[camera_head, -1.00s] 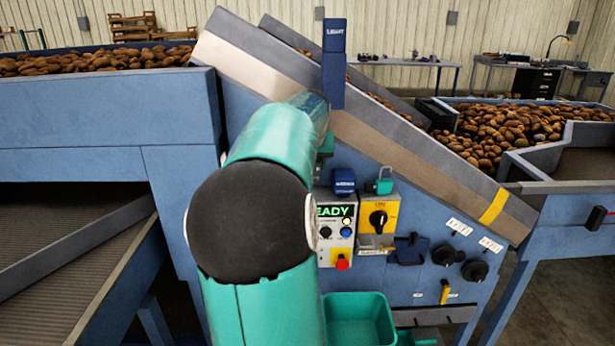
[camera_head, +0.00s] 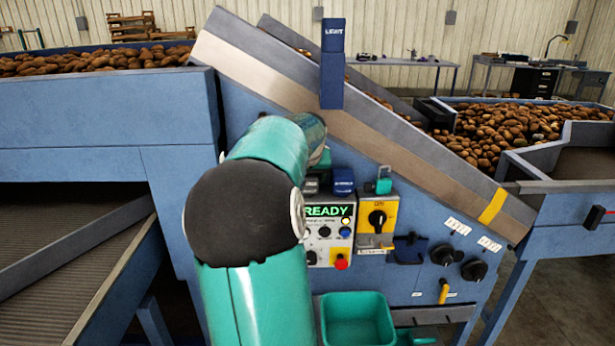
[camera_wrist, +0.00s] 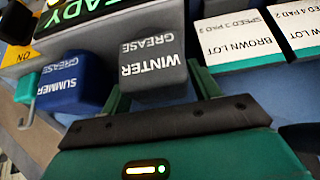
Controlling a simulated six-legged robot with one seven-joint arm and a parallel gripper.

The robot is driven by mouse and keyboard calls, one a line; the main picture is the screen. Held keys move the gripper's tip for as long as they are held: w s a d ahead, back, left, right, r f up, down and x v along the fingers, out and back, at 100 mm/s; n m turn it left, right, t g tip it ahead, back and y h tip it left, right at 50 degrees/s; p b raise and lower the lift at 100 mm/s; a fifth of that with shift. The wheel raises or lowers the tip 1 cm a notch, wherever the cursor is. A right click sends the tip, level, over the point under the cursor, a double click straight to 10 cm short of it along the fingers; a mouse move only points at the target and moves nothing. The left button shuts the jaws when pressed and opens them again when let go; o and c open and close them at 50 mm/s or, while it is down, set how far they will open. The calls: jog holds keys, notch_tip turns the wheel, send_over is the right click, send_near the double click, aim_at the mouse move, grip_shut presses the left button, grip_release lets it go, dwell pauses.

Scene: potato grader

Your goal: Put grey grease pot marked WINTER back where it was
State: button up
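The grey grease pot marked WINTER (camera_wrist: 153,68) shows in the middle of the wrist view, its lettering upside down. In the head view the grey pot (camera_head: 311,181) is at the top of the READY panel, left of the blue pot. My gripper (camera_wrist: 160,90) has one finger on each side of the grey pot, close to its sides. I cannot tell whether the fingers press on it or whether its base rests on something. The blue grease pot marked SUMMER (camera_wrist: 74,82) is beside it, apart from it.
The READY panel (camera_head: 327,228) with knobs and a red button is just below the pots. A yellow switch box (camera_head: 377,218) with a teal padlock is to the right. White lot cards (camera_wrist: 237,42) are close by in the wrist view. A teal bin (camera_head: 357,300) hangs below.

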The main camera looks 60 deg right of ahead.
jog(key=shift+a+r, duration=0.1)
jog(key=shift+r, duration=0.2)
jog(key=v, duration=1.2)
jog(key=w+a+f+n+t+y, duration=0.1)
jog(key=w+a+f+n, duration=0.15)
jog(key=a, duration=0.65)
jog(key=w+a+f+n+t+y, duration=0.15)
jog(key=w+a, duration=0.25)
jog(key=a, duration=0.5)
jog(key=w+a+f+n+y, duration=0.1)
jog(key=w+a+n, duration=0.15)
jog(key=a, duration=0.65)
jog(key=s+a+f+n, duration=0.2)
jog(key=a+f, duration=0.1)
jog(key=a, duration=0.5)
jog(key=s+a+f+n+y, duration=0.1)
jog(key=s+a+f+n, duration=0.1)
jog(key=a, duration=0.6)
jog(key=s+a+f+n+y, duration=0.1)
jog(key=s+a+f+n, duration=0.1)
jog(key=a, duration=0.6)
jog(key=shift+s+a+f, duration=0.4)
jog(key=shift+s+f, duration=0.05)
jog(key=shift+f, duration=0.5)
